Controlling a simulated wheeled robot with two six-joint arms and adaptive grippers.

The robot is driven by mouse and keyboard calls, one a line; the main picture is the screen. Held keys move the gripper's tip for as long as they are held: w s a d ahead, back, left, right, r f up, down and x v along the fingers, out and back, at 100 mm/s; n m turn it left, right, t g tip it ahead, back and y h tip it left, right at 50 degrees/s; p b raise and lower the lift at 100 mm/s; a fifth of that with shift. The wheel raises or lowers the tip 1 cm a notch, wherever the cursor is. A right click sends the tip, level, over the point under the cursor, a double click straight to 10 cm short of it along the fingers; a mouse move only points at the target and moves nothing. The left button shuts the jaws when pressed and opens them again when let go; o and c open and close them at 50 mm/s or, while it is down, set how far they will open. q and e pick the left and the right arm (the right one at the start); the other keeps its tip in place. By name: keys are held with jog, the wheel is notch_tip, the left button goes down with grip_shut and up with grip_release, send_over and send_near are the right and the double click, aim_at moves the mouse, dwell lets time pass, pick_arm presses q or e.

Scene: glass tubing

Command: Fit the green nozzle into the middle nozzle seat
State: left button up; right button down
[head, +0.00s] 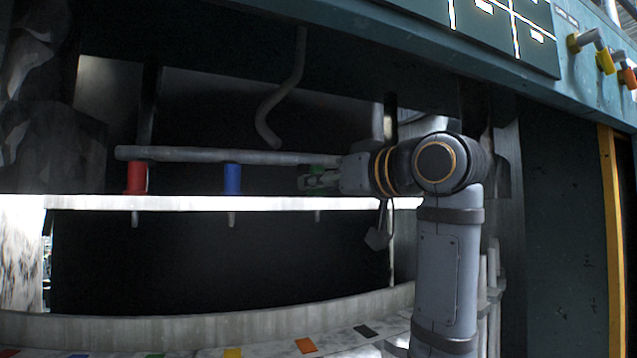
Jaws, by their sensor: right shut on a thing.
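My right gripper (318,182) comes in from the right and is shut on the green nozzle (322,171), at the right part of the pale shelf (260,203). The fingers hide much of the nozzle, and I cannot tell whether it touches the shelf. A blue nozzle (232,180) stands upright on the shelf to its left, and a red nozzle (137,178) stands further left. Short grey tips show under the shelf below the red, the blue and the green nozzle. The seats themselves are hard to make out. My left gripper is out of view.
A grey horizontal tube (220,156) runs just above the nozzles. A bent grey pipe (275,100) hangs above it. A lower ledge (265,352) carries several coloured patches. A dark green panel with coloured knobs (605,62) is at the upper right.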

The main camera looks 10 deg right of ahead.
jog(key=shift+f, duration=0.15)
jog(key=c, duration=1.1)
grip_release()
jog(key=v, duration=1.2)
